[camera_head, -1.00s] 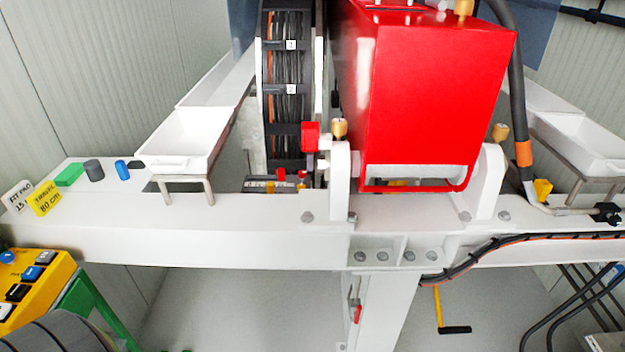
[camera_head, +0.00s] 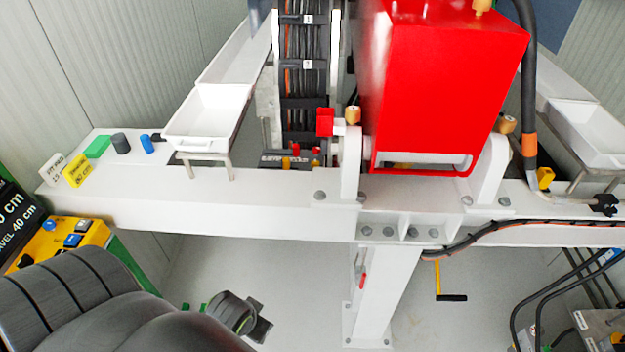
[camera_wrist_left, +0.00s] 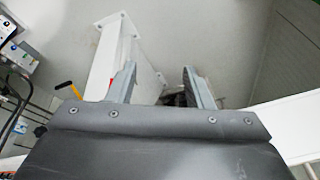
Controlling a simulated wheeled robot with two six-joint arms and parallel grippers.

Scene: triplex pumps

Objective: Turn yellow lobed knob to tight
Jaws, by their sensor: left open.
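No knob in view is clearly both yellow and lobed. A small yellow piece (camera_head: 545,178) sits on the right part of the white beam, beside the black hose. Small yellow and red parts (camera_head: 287,163) sit low by the cable chain, too small to make out. My left arm comes in at the lower left of the head view. In the left wrist view my left gripper (camera_wrist_left: 160,80) is open, its two grey fingers apart with nothing between them. It is over the floor side of the beam, away from both yellow pieces. My right gripper is not in view.
The white beam (camera_head: 270,210) crosses the view, with a red housing (camera_head: 445,90) above it. White trays (camera_head: 208,120) stand left and right. A yellow control box (camera_head: 85,232) is at left. A yellow-handled tool (camera_head: 437,280) shows below the beam. Open floor lies around the white post (camera_head: 380,290).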

